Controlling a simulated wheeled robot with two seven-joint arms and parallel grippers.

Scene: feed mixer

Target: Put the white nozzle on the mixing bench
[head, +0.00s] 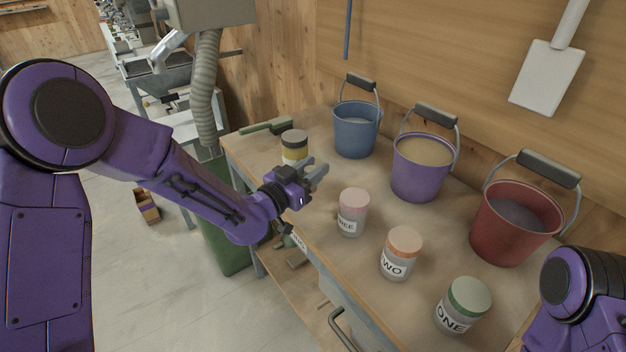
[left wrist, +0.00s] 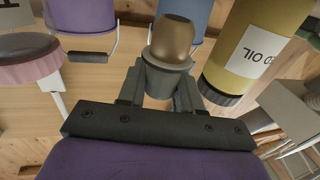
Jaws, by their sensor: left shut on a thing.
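My left gripper (head: 318,174) is over the wooden-topped bench (head: 285,198), between the yellow oil container and the pink-lidded jar. In the left wrist view its fingers (left wrist: 163,88) are shut on a small grey, cup-shaped piece with a rounded brown end (left wrist: 172,40). It has a nozzle-like form, but it looks grey and brown rather than white. In the head view the fingers mostly hide it. I see no clearly white nozzle on the bench. Of my right arm only a purple part shows at the lower right; its gripper is out of view.
Blue (head: 356,133), purple (head: 420,172) and red (head: 512,228) buckets line the back. Jars with pink (head: 354,203), orange (head: 402,245) and green (head: 467,300) lids stand in front. A yellow oil container (head: 294,148) and a green-handled brush (head: 268,125) are at the far end.

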